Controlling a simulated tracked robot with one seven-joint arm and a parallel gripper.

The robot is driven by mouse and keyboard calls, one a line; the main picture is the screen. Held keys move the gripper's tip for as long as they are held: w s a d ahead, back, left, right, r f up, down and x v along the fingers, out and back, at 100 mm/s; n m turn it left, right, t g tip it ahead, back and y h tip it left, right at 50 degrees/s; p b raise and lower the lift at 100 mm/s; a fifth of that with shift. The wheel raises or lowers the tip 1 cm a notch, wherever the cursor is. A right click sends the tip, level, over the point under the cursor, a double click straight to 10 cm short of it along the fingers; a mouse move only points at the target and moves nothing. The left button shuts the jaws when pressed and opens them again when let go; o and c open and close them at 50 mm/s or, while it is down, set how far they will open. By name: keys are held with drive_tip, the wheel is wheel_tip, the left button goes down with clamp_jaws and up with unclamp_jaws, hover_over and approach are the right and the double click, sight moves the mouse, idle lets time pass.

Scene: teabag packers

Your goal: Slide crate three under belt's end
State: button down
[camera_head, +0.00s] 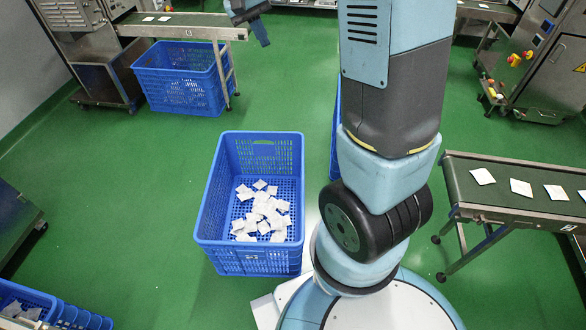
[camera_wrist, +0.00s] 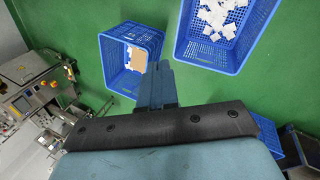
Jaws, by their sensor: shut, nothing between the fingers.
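Several blue crates stand on the green floor; I cannot tell which is crate three. One crate (camera_head: 250,263) with white teabags in it stands on open floor left of my base. Another crate (camera_head: 185,92) stands beneath the end of the upper-left belt (camera_head: 190,32). A third (camera_head: 335,135) is mostly hidden behind my arm. My gripper (camera_head: 262,34) is shut and empty, high in the head view near the upper-left belt. In the wrist view its fingers (camera_wrist: 156,85) point between a crate with teabags (camera_wrist: 205,54) and a crate with a tan patch (camera_wrist: 108,66).
A right-hand belt (camera_head: 465,175) carries teabags, its end over bare floor. More blue crate (camera_head: 80,316) shows at the lower left. Machines (camera_head: 100,65) stand at the upper left. Green floor is clear left of the middle crate.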

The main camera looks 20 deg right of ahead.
drive_tip(key=w+a+f+g+h, duration=0.15)
drive_tip(key=w+f, duration=0.35)
drive_tip(key=f, duration=0.7)
drive_tip(key=w+a+f+g+h, duration=0.1)
drive_tip(key=w+a+f+h, duration=0.25)
drive_tip(key=f, duration=0.85)
drive_tip(key=w+a+f+g+h, duration=0.15)
drive_tip(key=w+f, duration=0.35)
drive_tip(key=f, duration=0.7)
drive_tip(key=s+f+n+t+h, duration=0.1)
drive_tip(key=s+f+t+h, duration=0.3)
drive_tip(key=f, duration=0.8)
drive_tip(key=s+d+f+h, duration=0.1)
drive_tip(key=s+f, duration=0.4)
drive_tip(key=f, duration=0.8)
drive_tip(key=s+f+n+t+h, duration=0.1)
drive_tip(key=s+f+t+h, duration=0.3)
drive_tip(key=f, duration=0.8)
drive_tip(key=s+d+g+y, duration=0.1)
drive_tip(key=s+d+g, duration=0.1)
drive_tip(key=d, duration=1.1)
drive_tip(key=shift+s+f, duration=0.15)
drive_tip(key=shift+s, duration=0.55)
drive_tip(key=shift+a+y, duration=0.2)
drive_tip(key=shift+y, duration=0.05)
